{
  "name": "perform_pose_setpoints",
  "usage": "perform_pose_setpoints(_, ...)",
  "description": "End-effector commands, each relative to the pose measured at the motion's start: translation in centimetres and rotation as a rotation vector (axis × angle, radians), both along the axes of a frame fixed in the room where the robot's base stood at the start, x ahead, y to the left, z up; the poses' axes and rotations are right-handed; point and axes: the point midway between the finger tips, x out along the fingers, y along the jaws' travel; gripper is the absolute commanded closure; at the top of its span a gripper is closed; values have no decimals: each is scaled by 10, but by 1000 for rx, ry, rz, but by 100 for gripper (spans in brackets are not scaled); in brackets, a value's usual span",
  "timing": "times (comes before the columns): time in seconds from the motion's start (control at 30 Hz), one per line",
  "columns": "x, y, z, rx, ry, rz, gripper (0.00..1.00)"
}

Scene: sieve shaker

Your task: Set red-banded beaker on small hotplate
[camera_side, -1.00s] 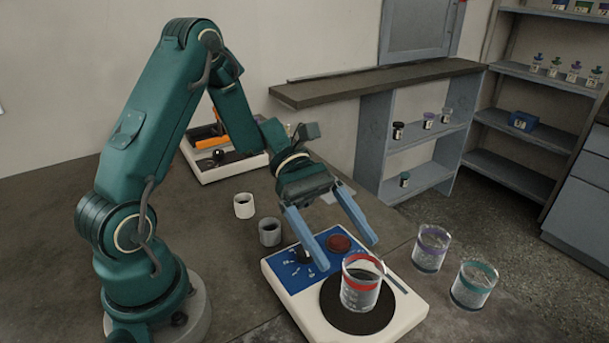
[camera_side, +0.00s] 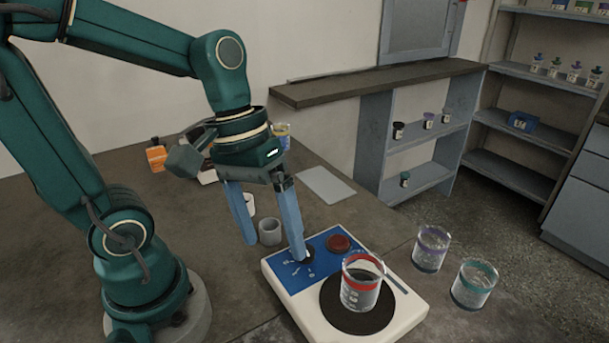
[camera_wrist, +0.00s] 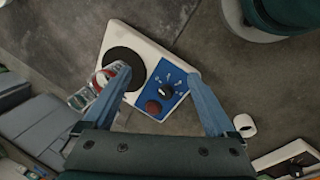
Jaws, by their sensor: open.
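The red-banded beaker (camera_side: 361,282) stands upright on the black round plate of the small hotplate (camera_side: 290,289), holding some dark contents. In the wrist view the red-banded beaker (camera_wrist: 110,75) is partly hidden by the left finger, beside the dark plate of the hotplate (camera_wrist: 170,46). My gripper (camera_side: 273,250) is open and empty. In the side view it is left of the beaker, with one fingertip over the blue control panel near the black knob (camera_side: 303,255). In the wrist view my gripper (camera_wrist: 160,74) spans the panel.
A purple-banded beaker (camera_side: 431,249) and a teal-banded beaker (camera_side: 473,285) stand right of the hotplate. A grey cup (camera_side: 270,231) and a white cup (camera_side: 250,204) stand behind the panel. A flat grey pad (camera_side: 326,185) lies farther back.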

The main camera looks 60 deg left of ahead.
Motion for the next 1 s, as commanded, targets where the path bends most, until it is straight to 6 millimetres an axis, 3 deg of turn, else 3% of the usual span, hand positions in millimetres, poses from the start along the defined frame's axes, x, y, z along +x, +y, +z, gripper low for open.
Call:
perform_pose_setpoints(0.1, -4, 9, 9, 145, -191, -153, 9)
perform_pose_setpoints(0.33, -5, 22, 22, 319, -412, -321, 9)
perform_pose_setpoints(1.0, -4, 24, 25, 349, -447, -347, 9)
